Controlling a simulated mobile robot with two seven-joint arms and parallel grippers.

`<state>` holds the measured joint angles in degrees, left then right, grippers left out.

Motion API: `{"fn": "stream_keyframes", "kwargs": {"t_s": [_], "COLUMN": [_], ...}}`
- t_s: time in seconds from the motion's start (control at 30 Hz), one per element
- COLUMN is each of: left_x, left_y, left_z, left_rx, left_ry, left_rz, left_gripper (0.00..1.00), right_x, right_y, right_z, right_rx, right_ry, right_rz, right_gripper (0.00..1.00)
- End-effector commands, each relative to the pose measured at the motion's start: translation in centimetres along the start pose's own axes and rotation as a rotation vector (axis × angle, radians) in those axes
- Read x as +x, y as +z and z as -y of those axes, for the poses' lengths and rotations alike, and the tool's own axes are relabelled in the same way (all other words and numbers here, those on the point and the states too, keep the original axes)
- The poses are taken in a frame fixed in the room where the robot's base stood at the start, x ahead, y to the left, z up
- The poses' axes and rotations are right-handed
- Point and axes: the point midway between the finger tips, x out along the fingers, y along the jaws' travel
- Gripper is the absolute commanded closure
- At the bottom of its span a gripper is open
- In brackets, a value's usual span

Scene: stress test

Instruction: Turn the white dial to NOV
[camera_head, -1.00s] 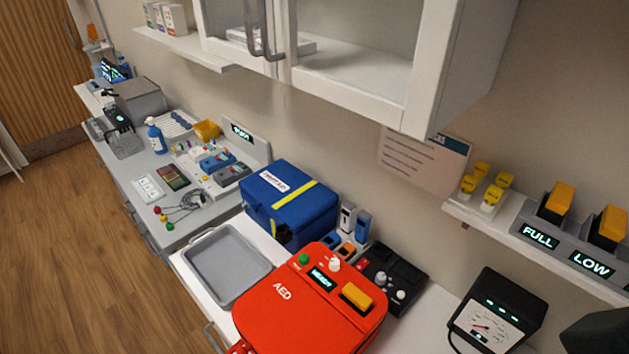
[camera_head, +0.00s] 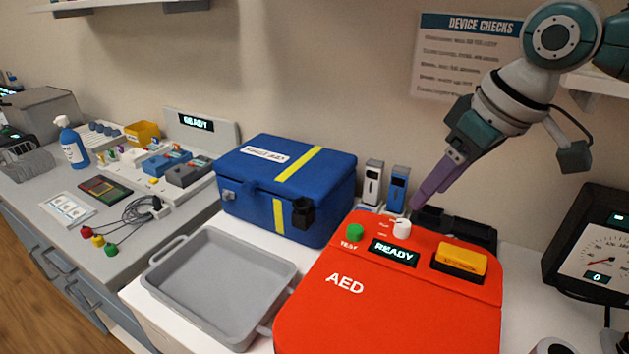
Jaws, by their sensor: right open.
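The white dial (camera_head: 402,229) stands on the top face of the red AED case (camera_head: 330,315), between a green TEST button and a yellow-orange block. Tiny markings beside the dial are too small to read, so its setting cannot be told. My right gripper (camera_head: 417,205) comes in from the upper right, its purple fingers slanting down to just above and behind the dial. The fingers overlap each other in this view; they hold nothing visible. Whether a fingertip touches the dial cannot be told. My left gripper is out of view.
A READY display (camera_head: 393,252) and the yellow-orange block (camera_head: 461,261) sit close to the dial. A blue first aid box (camera_head: 255,205) and grey tray (camera_head: 215,295) stand left. A black tray (camera_head: 470,226) lies behind the case. A black meter (camera_head: 590,250) stands right.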

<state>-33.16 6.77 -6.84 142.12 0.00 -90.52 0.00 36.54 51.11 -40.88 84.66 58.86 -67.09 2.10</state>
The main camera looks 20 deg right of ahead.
Motion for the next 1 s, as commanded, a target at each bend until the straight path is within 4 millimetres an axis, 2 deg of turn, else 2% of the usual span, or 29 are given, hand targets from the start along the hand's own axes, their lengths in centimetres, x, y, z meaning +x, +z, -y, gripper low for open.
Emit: {"fn": "stream_keyframes", "kwargs": {"t_s": [0.2,0.43,0.6,0.87,1.0], "left_x": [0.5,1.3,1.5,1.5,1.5], "left_y": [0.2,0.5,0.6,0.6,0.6], "left_z": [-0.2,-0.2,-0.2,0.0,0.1], "left_rx": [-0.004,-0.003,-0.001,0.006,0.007], "left_ry": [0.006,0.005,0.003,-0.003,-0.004], "left_rz": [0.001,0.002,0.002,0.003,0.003], "left_gripper": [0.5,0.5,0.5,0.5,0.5], "right_x": [4.2,7.4,8.3,8.4,8.4], "right_y": [0.0,0.1,0.0,0.0,0.0], "right_z": [0.2,0.2,0.1,0.1,0.1], "right_rx": [0.0,-0.002,-0.004,-0.005,-0.004], "right_ry": [-0.002,-0.001,0.0,0.0,0.0], "right_rz": [0.001,0.001,0.0,0.001,0.001], "right_gripper": [0.39,0.39,0.39,0.39,0.51]}}
